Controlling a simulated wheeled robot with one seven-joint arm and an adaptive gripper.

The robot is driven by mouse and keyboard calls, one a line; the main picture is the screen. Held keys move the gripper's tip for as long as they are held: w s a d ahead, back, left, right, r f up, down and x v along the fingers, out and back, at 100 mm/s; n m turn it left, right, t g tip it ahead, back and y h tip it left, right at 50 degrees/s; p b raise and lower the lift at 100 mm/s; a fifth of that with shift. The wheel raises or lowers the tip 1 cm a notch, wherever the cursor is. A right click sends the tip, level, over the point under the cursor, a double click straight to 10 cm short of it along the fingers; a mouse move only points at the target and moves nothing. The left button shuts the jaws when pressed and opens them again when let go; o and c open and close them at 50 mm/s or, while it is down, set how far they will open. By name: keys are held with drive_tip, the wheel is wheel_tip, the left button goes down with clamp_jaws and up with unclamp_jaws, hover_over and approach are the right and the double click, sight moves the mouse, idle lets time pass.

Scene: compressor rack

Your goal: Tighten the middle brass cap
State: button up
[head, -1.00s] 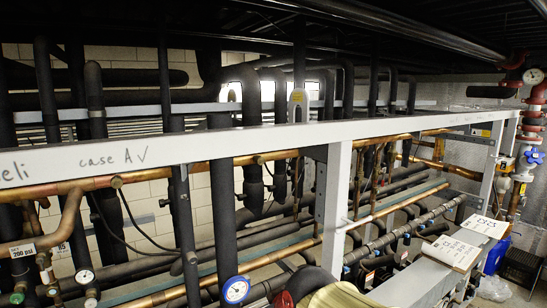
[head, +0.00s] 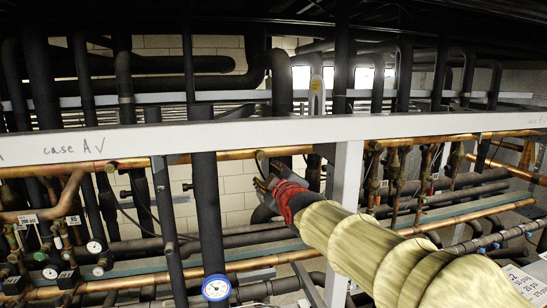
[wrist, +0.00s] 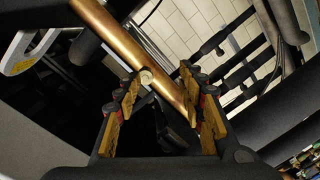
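A small round brass cap (wrist: 146,76) sits on a copper pipe (wrist: 120,42) in the wrist view. My gripper (wrist: 160,92) is open, with its yellow-padded fingers on either side of the cap and part of the pipe. I cannot tell whether either finger touches the pipe. In the head view my gripper (head: 264,182) is at the upper copper pipe (head: 215,158), just left of the white post. The cap there is hard to make out behind the fingers. Another brass fitting (head: 110,167) shows farther left on that pipe.
A white beam (head: 230,134) runs just above the pipe, and a white post (head: 345,185) stands close to my wrist. Black insulated pipes (head: 207,210) stand nearby. A blue-rimmed gauge (head: 216,288) is low in front. Valves (head: 395,165) crowd the right side.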

sight(262, 157)
drive_tip(key=shift+n+t, duration=0.7)
drive_tip(key=shift+n, duration=0.2)
drive_tip(key=shift+w+a+r+p, duration=0.4)
drive_tip(key=shift+w+r+p, duration=0.1)
drive_tip(key=shift+w, duration=0.8)
drive_tip(key=shift+w+a+r+p, duration=0.35)
drive_tip(key=shift+w+r+p, duration=0.15)
drive_tip(key=shift+w, duration=0.75)
drive_tip(key=shift+w+a+r+p, duration=0.4)
drive_tip(key=shift+w+p, duration=0.1)
drive_tip(key=shift+w, duration=0.8)
drive_tip(key=shift+c, duration=0.2)
clamp_jaws()
